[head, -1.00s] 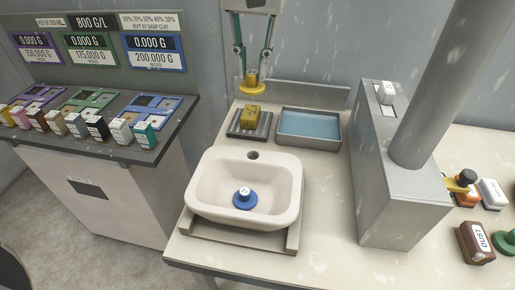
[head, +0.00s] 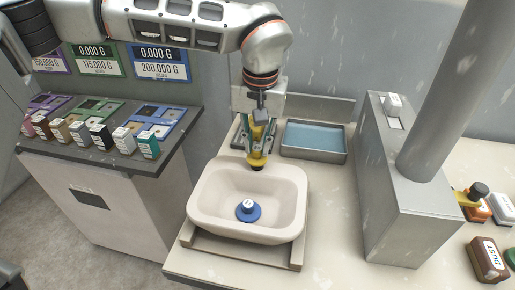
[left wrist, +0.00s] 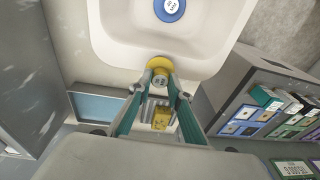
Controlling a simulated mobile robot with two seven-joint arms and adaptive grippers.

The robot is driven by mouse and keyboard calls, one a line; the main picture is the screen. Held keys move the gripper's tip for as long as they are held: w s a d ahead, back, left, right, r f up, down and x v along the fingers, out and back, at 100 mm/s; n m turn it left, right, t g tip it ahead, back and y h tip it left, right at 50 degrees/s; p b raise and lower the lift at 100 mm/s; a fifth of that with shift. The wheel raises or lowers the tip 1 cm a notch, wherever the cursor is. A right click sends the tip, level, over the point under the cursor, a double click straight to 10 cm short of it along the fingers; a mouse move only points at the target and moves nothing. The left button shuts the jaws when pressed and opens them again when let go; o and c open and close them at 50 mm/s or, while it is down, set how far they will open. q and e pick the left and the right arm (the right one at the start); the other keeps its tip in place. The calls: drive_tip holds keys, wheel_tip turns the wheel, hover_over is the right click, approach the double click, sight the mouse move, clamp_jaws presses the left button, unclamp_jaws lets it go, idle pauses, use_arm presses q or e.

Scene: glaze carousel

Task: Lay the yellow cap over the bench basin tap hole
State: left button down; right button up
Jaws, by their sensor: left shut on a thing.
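The yellow cap (left wrist: 159,63) is held by its grey knob between the fingertips of my left gripper (left wrist: 160,78), which is shut on it. In the head view, the gripper (head: 259,150) and cap (head: 258,160) are at the back rim of the white bench basin (head: 205,205). A dark spot, likely part of the tap hole (head: 257,168), shows just below the cap. The wrist view shows the cap across the basin's rim (left wrist: 115,50), with the hole hidden. I cannot tell whether the cap touches the rim. My right gripper is not in view.
A blue plug (head: 248,210) sits in the basin. Behind are a yellow sponge (left wrist: 161,118) on a ribbed dish and a tray of blue water (head: 315,137). A grey box with a thick pipe (head: 405,195) stands right. Small labelled boxes (head: 100,136) line the left counter.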

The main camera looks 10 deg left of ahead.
sight(259, 162)
use_arm(q)
drive_tip(key=shift+f, duration=0.85)
drive_tip(key=shift+f, duration=0.3)
drive_tip(key=c, duration=1.9)
unclamp_jaws()
drive_tip(key=r, duration=0.4)
drive_tip(key=s+r, duration=0.1)
drive_tip(key=r, duration=0.7)
drive_tip(key=shift+s+d+r, duration=0.2)
drive_tip(key=shift+d+r, duration=0.05)
drive_tip(key=shift+d, duration=0.1)
